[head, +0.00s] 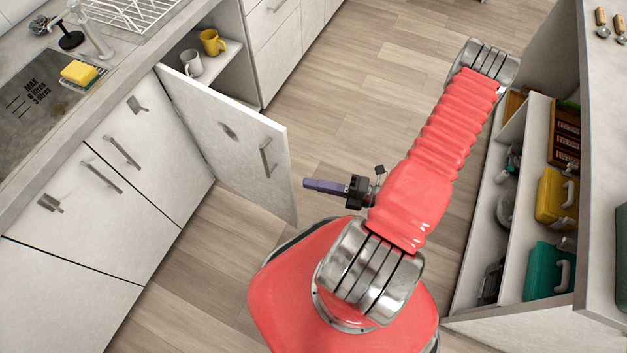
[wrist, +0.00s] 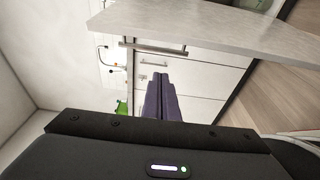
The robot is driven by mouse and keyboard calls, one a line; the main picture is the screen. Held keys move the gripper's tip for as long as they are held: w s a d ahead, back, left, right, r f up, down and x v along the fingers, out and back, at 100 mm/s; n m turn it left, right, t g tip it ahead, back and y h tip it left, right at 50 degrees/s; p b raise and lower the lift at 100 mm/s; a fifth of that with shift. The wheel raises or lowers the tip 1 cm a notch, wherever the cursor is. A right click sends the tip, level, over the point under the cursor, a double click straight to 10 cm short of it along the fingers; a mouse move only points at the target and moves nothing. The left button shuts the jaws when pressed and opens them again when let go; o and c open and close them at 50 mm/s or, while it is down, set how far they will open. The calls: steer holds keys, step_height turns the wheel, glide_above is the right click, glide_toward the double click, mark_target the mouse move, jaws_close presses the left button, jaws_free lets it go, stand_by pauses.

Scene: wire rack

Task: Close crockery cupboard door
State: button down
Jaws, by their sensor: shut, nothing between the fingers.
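The crockery cupboard door (head: 235,150) is a pale panel standing wide open, swung out from the left counter. A metal bar handle (head: 266,158) is near its free edge. Behind it, the open cupboard shows a shelf (head: 228,52) with a yellow mug (head: 212,42) and a white mug (head: 191,64). My gripper (head: 308,184) has purple fingers, shut and empty, pointing left, just right of the door's free edge in the head view. The shut fingers also show in the wrist view (wrist: 161,84), below a pale panel; I cannot tell whether they touch anything.
Closed cupboard fronts (head: 95,190) line the left, under a counter with a sink and a yellow sponge (head: 79,72). An open shelf unit (head: 512,215) with yellow and green cases stands at the right. Wooden floor (head: 330,90) is clear beyond the door.

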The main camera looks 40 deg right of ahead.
steer(key=w+a, duration=0.2)
steer(key=w, duration=0.6)
stand_by(0.9)
